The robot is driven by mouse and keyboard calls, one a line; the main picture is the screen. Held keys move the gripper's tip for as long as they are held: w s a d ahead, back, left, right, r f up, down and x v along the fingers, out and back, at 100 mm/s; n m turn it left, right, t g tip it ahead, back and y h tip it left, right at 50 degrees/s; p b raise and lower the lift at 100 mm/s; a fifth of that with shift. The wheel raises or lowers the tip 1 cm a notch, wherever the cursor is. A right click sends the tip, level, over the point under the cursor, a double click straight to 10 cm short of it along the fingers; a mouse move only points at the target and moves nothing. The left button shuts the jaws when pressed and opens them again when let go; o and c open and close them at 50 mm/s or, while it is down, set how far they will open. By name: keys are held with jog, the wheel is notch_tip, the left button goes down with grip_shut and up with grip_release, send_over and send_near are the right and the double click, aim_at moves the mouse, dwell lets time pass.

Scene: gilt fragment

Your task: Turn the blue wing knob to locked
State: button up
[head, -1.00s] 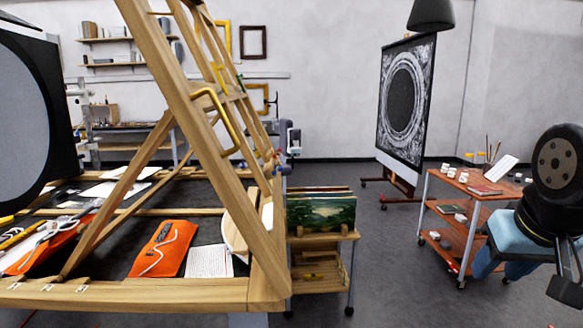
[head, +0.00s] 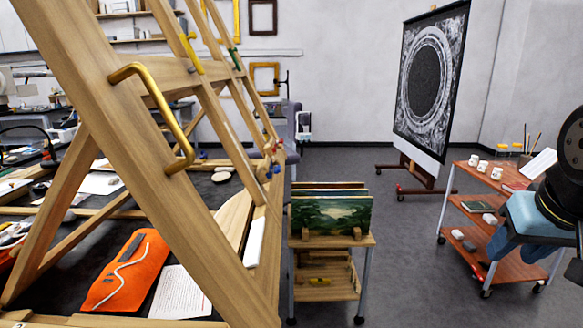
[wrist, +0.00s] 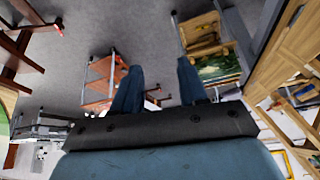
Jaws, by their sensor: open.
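A tall wooden easel frame (head: 120,110) fills the left of the head view. Small blue and red knobs show on its far right leg; one blue knob (head: 276,168) is among them, too small to tell whether it is a wing knob or how it is turned. My gripper (wrist: 159,66) shows in the wrist view with its two blue fingers apart and nothing between them. In the head view, part of my blue and black arm end is at the right edge, far from the knobs.
A wooden cart with paintings (head: 311,282) stands just right of the easel. A red shelf trolley (head: 475,215) is at the right, near my arm. A large framed dark picture (head: 430,85) stands behind. Grey floor is open between cart and trolley.

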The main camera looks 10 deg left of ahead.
jog(key=shift+w, duration=0.15)
jog(key=o, duration=0.3)
jog(key=shift+w+a, duration=0.1)
jog(key=o, duration=0.3)
jog(key=w+a+n+g+y, duration=0.3)
jog(key=w+a+n, duration=0.2)
jog(key=w+a, duration=0.3)
jog(key=shift+r+y, duration=0.3)
jog(key=shift+r, duration=0.15)
jog(key=n+g+y, duration=0.7)
jog(key=n+y, duration=0.7)
jog(key=n, duration=0.2)
send_near(276, 170)
jog(key=a, duration=0.8)
jog(key=shift+f, duration=0.2)
jog(key=shift+s, duration=0.1)
jog(key=shift+m, duration=0.3)
jog(key=c, duration=1.1)
